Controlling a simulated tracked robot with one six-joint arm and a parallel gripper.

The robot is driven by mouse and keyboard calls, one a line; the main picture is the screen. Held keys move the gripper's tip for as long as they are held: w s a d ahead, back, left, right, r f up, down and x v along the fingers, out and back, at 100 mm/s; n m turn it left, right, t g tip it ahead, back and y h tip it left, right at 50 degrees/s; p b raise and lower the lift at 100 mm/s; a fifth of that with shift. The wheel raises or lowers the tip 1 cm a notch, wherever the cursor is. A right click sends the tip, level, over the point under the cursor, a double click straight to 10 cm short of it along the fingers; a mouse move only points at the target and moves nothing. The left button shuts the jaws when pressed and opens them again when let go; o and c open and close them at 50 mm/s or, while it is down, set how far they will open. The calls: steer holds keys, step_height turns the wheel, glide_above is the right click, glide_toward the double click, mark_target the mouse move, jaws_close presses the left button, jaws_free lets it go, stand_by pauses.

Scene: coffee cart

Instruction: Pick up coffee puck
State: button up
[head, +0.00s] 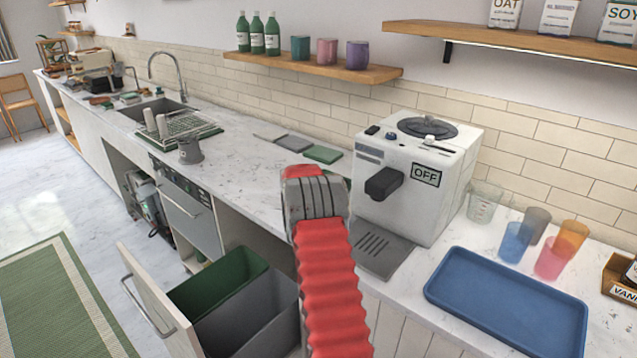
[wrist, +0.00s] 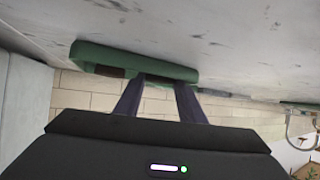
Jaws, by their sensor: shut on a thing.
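My gripper (wrist: 158,80) shows in the wrist view, which is upside down here. Its two dark fingers are a little apart, shut on a dark brown piece (wrist: 158,78) that looks like the coffee puck. The puck shows only as a small brown patch, and its full shape is hidden.
The white coffee machine (head: 455,150), labelled OFF, stands close right of my arm. A blue tray (head: 505,300) and several cups (head: 516,243) are farther right. Green (head: 215,285) and grey (head: 262,320) bins sit in an open drawer below.

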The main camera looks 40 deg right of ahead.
steer(key=shift+r, duration=1.85)
steer(key=s+a, duration=0.2)
steer(key=a, duration=0.3)
steer(key=s+a, duration=0.3)
steer(key=a, duration=0.2)
steer(key=s+a, duration=0.3)
steer(key=a, duration=0.3)
steer(key=shift+s+f, duration=0.1)
steer(key=shift+s, duration=0.05)
steer(key=shift+a, duration=0.45)
steer(key=w+a+r+n+t+y, duration=0.1)
steer(key=a+n+t, duration=0.1)
steer(key=a, duration=0.9)
steer(key=w+a+n+t+y, duration=0.1)
steer(key=a+n+t+y, duration=0.1)
steer(key=a, duration=0.8)
steer(key=s+a+n+t+y, duration=0.1)
steer(key=s+a, duration=0.3)
steer(key=a, duration=0.6)
steer(key=s+a+n+t+y, duration=0.1)
steer(key=s+a+n+y, duration=0.2)
steer(key=a, duration=0.8)
steer(key=shift+s+a+f+n, duration=0.3)
steer(key=shift+s+f+n, duration=0.05)
steer(key=shift+n, duration=0.25)
